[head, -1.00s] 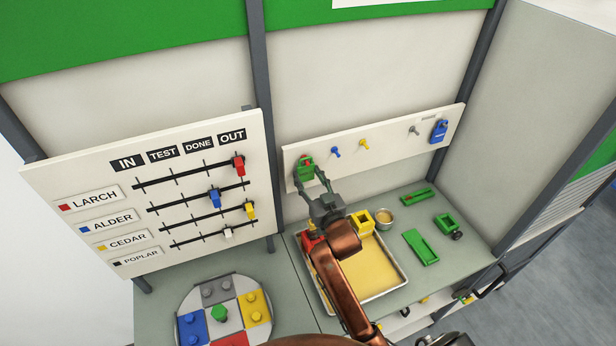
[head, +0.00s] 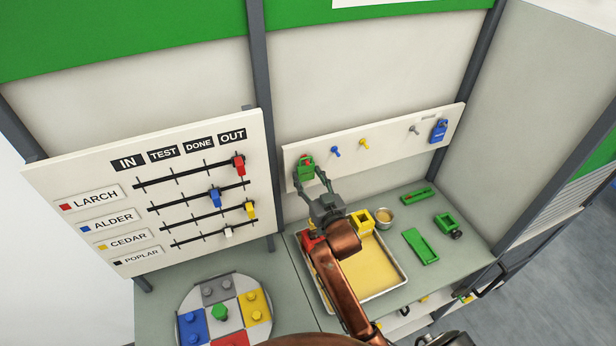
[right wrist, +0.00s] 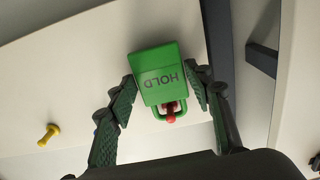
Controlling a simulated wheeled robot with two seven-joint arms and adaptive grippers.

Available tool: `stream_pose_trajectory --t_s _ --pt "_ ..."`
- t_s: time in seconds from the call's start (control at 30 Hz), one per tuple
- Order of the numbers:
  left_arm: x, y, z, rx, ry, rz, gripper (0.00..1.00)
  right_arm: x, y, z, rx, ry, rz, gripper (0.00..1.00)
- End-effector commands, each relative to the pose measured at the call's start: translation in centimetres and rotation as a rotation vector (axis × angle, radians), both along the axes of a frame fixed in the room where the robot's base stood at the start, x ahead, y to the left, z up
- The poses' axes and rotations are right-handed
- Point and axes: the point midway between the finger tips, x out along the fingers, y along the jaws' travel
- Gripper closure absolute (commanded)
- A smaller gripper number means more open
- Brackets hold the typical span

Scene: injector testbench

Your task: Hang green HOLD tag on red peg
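The green HOLD tag (head: 305,169) is at the left end of the peg board. In the right wrist view the tag (right wrist: 157,72) appears upside down, with its loop around the red peg (right wrist: 171,117). The red peg's end sticks out through the loop. My right gripper (head: 312,178) reaches up to the tag from below. Its two fingers (right wrist: 161,80) lie against the tag's two sides, with little or no gap visible. The tag's back and the peg's base are hidden. My left gripper is not in view.
The board (head: 385,147) also carries a blue peg (head: 335,152), a yellow peg (head: 364,144), a grey peg (head: 414,130) and a blue tag (head: 439,131). Below stands a tray (head: 388,287) with a yellow block (head: 361,222). A small bowl (head: 384,217) sits beside it.

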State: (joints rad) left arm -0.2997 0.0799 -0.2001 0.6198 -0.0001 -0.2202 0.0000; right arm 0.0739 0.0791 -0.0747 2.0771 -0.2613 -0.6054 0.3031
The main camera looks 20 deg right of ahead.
Motion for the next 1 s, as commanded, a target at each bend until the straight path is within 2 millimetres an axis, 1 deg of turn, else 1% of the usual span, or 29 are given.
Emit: stream_pose_trajectory --t_s 0.03,0.2,0.47,0.57,0.67,1.0 --pt "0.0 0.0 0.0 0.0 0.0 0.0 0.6 0.0 0.0 0.1 0.0 -0.002 0.0 0.48" --pt "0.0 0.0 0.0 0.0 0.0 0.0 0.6 0.0 0.0 0.2 0.0 -0.004 0.001 0.37" --pt "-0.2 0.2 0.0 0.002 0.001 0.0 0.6 0.0 0.0 0.2 0.0 -0.005 0.001 0.37" --pt "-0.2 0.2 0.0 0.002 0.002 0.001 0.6 -0.6 0.1 0.2 0.0 -0.005 0.001 0.37" --pt "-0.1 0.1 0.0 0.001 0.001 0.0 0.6 -1.9 0.1 0.2 0.0 -0.004 0.001 0.37" --pt "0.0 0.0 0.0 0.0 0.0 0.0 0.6 -8.8 0.5 0.1 -0.001 -0.002 0.0 0.37"
